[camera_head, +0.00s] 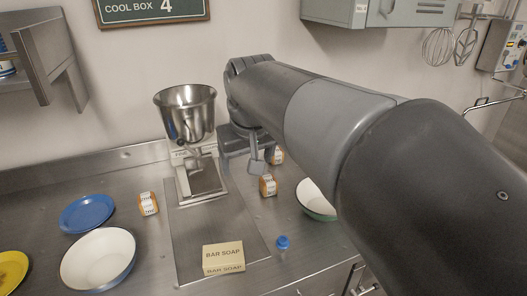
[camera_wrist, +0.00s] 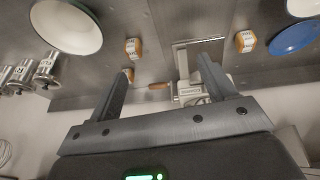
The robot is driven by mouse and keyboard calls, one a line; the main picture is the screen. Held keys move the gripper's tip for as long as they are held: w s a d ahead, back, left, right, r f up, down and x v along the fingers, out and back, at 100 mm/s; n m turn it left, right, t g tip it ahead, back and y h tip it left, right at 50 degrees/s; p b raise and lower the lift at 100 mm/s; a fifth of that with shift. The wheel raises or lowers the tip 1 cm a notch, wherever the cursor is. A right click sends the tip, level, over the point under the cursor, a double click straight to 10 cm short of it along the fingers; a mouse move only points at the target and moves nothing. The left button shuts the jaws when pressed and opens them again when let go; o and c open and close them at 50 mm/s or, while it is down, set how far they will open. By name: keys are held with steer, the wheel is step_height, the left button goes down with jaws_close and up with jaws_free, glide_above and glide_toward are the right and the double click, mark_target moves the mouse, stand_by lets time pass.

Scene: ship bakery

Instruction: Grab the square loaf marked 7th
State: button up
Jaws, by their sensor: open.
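Three small square loaves with pale printed wrappers stand on the steel counter. One loaf (camera_head: 148,203) is left of the scale; it also shows in the wrist view (camera_wrist: 245,41). A second loaf (camera_head: 268,185) is right of the scale, seen too in the wrist view (camera_wrist: 133,48). A third loaf (camera_head: 277,156) is behind it, partly hidden by my arm; my left finger partly covers it in the wrist view (camera_wrist: 128,74). I cannot read which is marked 7th. My gripper (camera_wrist: 163,70) is open and empty, above the counter's back; one finger shows in the head view (camera_head: 257,160).
A scale with a steel bowl (camera_head: 186,110) stands at the back. A soap box (camera_head: 223,256), a blue-capped bottle (camera_head: 282,247), a green-rimmed bowl (camera_head: 316,199), a white bowl (camera_head: 97,259) and a blue plate (camera_head: 87,213) are around. A grey cabinet (camera_head: 385,12) hangs above right.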

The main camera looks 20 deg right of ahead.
steer(key=w+d+r+g, duration=0.15)
steer(key=w+d, duration=0.25)
steer(key=w, duration=1)
steer(key=g, duration=0.3)
glide_above(276, 154)
steer(key=w, duration=0.3)
steer(key=shift+m+y, duration=0.3)
steer(key=shift+m, duration=0.1)
steer(key=f, duration=2)
steer(key=shift+s+d+f, duration=0.15)
steer(key=shift+d+f, duration=0.45)
steer(key=shift+f, duration=3.9)
steer(key=c, duration=1.1)
